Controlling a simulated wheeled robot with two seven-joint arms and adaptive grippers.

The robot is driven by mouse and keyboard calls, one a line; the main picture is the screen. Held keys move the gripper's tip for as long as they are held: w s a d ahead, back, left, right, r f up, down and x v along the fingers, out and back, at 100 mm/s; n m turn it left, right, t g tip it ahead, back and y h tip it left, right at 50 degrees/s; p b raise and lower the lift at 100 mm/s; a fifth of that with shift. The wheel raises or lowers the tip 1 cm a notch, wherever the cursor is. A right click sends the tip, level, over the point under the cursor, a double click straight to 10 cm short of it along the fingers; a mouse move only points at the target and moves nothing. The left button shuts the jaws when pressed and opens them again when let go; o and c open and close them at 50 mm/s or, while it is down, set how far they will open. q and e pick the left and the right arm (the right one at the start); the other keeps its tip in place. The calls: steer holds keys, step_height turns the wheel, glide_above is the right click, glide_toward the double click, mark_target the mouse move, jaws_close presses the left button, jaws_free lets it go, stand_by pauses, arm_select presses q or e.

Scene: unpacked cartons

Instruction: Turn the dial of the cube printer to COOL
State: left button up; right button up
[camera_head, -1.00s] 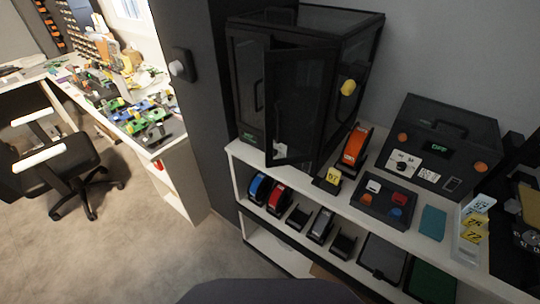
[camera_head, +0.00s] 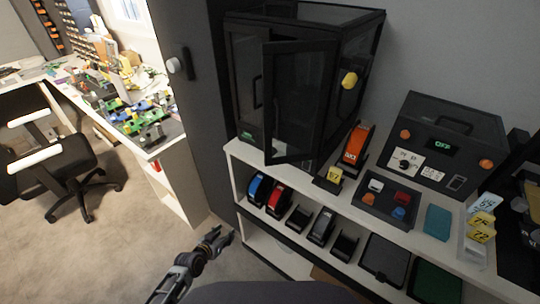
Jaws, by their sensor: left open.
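A low black box (camera_head: 450,135) stands on the right of the shelf top. Its front has a green display (camera_head: 441,145) that appears to read OFF and a small dark dial (camera_head: 404,163) on a white plate. A tall black framed cabinet (camera_head: 345,70) with an open glass door (camera_head: 297,110) and a small green display stands to its left. I cannot tell for sure which one is the cube printer. My left gripper (camera_head: 224,240) is open and empty at the lower middle, in front of the shelf's left end, apart from both boxes. My right gripper is out of view.
The white shelf top holds an orange spool (camera_head: 356,147), a yellow tag (camera_head: 334,174), a dark tray of coloured pieces (camera_head: 389,196), a teal block (camera_head: 438,220) and number cards (camera_head: 480,226). Several spools line the lower shelf.

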arm_select(q)
steer(key=d+r+m+t+h+b, duration=0.1)
steer(key=d+r, duration=0.4)
steer(key=r, duration=1.2)
steer(key=w+d+r+m+t+h+b, duration=0.1)
steer(key=d+r+m+t+h, duration=0.2)
steer(key=r, duration=1.3)
steer(key=d+h, duration=0.2)
steer(key=d, duration=0.1)
steer(key=shift+r+h+b, duration=0.3)
steer(key=shift+r+b, duration=0.05)
steer(key=shift+b, duration=0.05)
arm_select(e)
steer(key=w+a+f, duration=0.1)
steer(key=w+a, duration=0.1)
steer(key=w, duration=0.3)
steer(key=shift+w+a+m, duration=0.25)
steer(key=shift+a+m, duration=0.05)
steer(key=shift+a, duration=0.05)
arm_select(q)
steer(key=shift+w, duration=0.2)
steer(key=shift+p+x, duration=0.3)
steer(key=shift+x, duration=6.5)
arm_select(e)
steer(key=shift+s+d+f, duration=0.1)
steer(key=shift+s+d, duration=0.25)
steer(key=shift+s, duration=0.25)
arm_select(q)
steer(key=shift+c, duration=0.5)
